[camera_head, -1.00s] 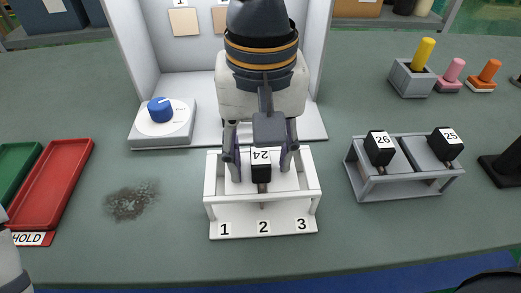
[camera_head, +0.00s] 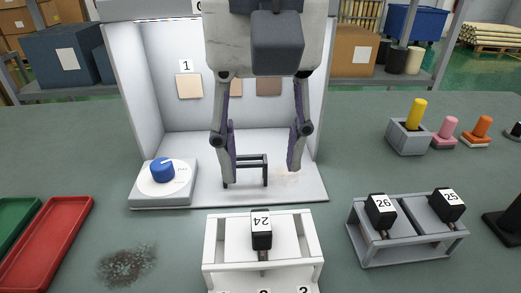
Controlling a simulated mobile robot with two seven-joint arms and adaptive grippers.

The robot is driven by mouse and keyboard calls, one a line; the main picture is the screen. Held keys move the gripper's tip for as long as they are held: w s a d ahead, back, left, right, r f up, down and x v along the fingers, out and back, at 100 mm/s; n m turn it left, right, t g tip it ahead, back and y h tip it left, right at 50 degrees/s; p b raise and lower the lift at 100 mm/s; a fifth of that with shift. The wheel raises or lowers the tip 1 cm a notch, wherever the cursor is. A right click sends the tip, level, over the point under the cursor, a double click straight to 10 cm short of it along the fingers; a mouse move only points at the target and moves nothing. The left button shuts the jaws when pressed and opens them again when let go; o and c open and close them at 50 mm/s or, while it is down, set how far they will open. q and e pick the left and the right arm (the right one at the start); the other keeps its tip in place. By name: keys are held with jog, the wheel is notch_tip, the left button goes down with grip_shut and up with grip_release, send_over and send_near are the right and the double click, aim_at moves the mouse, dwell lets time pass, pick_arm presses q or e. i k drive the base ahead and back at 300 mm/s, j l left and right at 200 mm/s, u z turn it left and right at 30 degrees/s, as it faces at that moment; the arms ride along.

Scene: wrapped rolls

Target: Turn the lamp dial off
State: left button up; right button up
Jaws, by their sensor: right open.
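The lamp dial is a blue knob (camera_head: 162,171) on a round white plate, set on a grey box (camera_head: 150,200) at the left front of the light booth. A white mark on the knob points up and right; the small print beside it is too small to read. My right gripper (camera_head: 262,175) is open and empty inside the booth, fingers pointing down, to the right of the dial and apart from it. My left gripper is not in view.
A small black stand (camera_head: 246,171) is between and behind my right fingers on the booth floor. In front, a white rack (camera_head: 215,249) holds black block 24 (camera_head: 261,230). A grey rack (camera_head: 405,250) with blocks 26 and 25 is right. A red tray (camera_head: 78,215) is left.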

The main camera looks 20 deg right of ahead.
aim_at(162, 170)
jog(key=k, duration=1)
